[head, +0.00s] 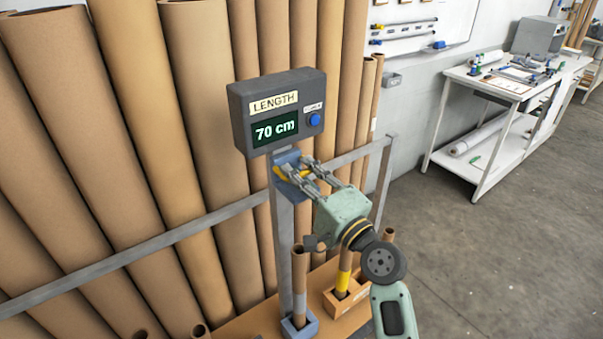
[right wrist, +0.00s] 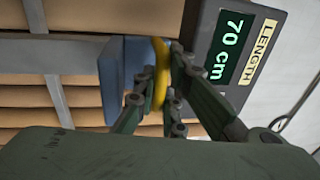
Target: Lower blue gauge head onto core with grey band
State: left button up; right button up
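The blue gauge head (head: 283,187) sits on the grey post, just below the length display, with a yellow handle (head: 318,174) on its front. It also shows in the right wrist view (right wrist: 116,75). My right gripper (head: 297,170) has its fingers on either side of the yellow handle (right wrist: 160,72), close against it, and appears shut on it. A brown core (head: 299,268) stands upright in a blue socket (head: 300,328), below the gauge head and apart from it. My left gripper is not in view.
The display (head: 277,127) reads 70 cm. Tall brown tubes lean behind a grey rail (head: 200,235). A white workbench (head: 490,85) stands at the right, with clear floor before it.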

jog(key=shift+f, duration=0.15)
grip_shut()
notch_tip(320, 180, down, 20)
jog(key=b, duration=1.7)
jog(key=shift+f+b, duration=0.25)
jog(key=shift+b, duration=0.05)
jog(key=shift+f, duration=0.15)
jog(key=shift+o, duration=1.6)
grip_release()
jog(key=shift+o, duration=0.4)
jog(key=shift+s+d+f, duration=0.1)
jog(key=shift+s, duration=0.1)
jog(key=v, duration=1.1)
jog(key=shift+s+d+r, duration=0.2)
jog(key=shift+s+r, duration=0.05)
jog(key=shift+r, duration=0.05)
